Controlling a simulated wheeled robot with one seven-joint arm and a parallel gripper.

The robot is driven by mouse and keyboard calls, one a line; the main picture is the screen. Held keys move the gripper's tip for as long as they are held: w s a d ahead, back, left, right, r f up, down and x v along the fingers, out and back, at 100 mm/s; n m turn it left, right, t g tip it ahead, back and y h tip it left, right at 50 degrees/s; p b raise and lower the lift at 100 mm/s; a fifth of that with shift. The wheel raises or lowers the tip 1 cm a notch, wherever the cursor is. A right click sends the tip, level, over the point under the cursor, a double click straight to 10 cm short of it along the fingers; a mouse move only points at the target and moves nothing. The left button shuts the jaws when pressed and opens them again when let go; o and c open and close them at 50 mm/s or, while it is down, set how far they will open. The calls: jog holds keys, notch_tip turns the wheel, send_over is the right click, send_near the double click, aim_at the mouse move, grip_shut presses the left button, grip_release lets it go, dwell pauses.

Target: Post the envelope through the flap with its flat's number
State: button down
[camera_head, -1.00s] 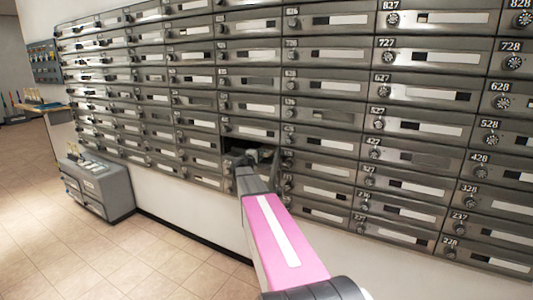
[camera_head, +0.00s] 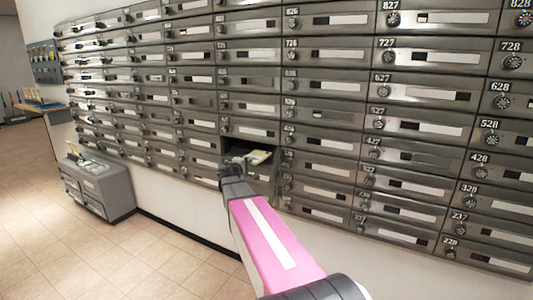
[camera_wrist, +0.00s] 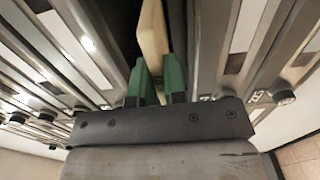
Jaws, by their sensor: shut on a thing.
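A cream envelope (camera_head: 259,157) is in the jaws of my gripper (camera_head: 236,165), in front of an open, dark compartment (camera_head: 236,148) in the mailbox wall. In the wrist view the envelope (camera_wrist: 152,30) stands between the two green fingers of my gripper (camera_wrist: 160,78), with a dark gap (camera_wrist: 124,28) beside it. The envelope's far end appears to be at or inside the opening; how deep I cannot tell. The compartment's number and any writing on the envelope are not readable.
Rows of grey numbered mailboxes (camera_head: 325,80) with round locks fill the wall around the opening. A low grey cabinet (camera_head: 104,185) stands on the tiled floor at left. A counter (camera_head: 50,107) is farther back. The floor between is clear.

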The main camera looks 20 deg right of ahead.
jog(key=v, duration=0.8)
dwell(0.4)
jog(key=w+a+r+n+t+y, duration=0.2)
jog(key=a+r+n+y, duration=0.3)
jog(key=r, duration=0.4)
jog(key=w+a+r+n+t+y, duration=0.3)
jog(key=a+r+n+t+y, duration=0.2)
jog(key=a+r+y, duration=0.2)
jog(key=shift+r+y, duration=1.1)
jog(key=shift+r, duration=0.75)
